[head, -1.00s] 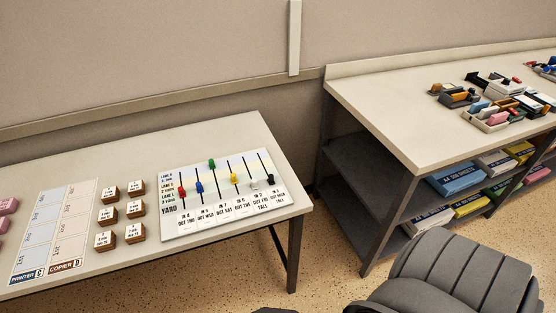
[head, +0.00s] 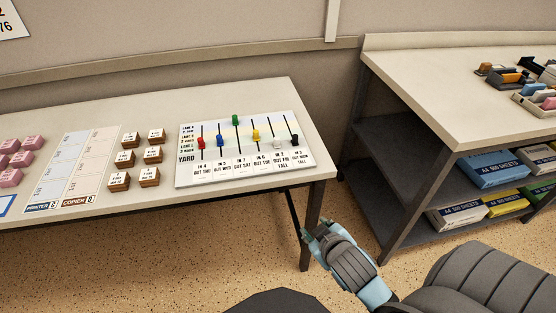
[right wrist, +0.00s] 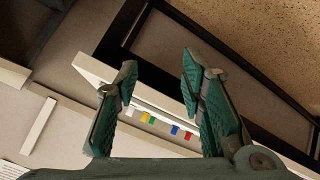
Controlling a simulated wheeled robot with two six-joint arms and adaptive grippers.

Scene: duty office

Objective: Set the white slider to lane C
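The white slider (head: 278,145) sits low on its slot in the slider board (head: 186,178), near the yard end, between the yellow slider (head: 255,135) and the black slider (head: 294,140). Red (head: 201,143) and blue (head: 221,141) sliders sit left of it, and the green slider (head: 235,120) is highest. My right gripper (head: 312,229) is below and in front of the table's right corner, away from the board. In the right wrist view its fingers (right wrist: 158,68) are apart with nothing between them. Small coloured knobs, one white (right wrist: 130,111), show beyond. My left gripper is out of view.
The board lies on a pale table (head: 240,98) beside several labelled wooden blocks (head: 152,154) and a printer/copier sheet (head: 75,160). A shelved counter (head: 420,75) stands right, past a floor gap.

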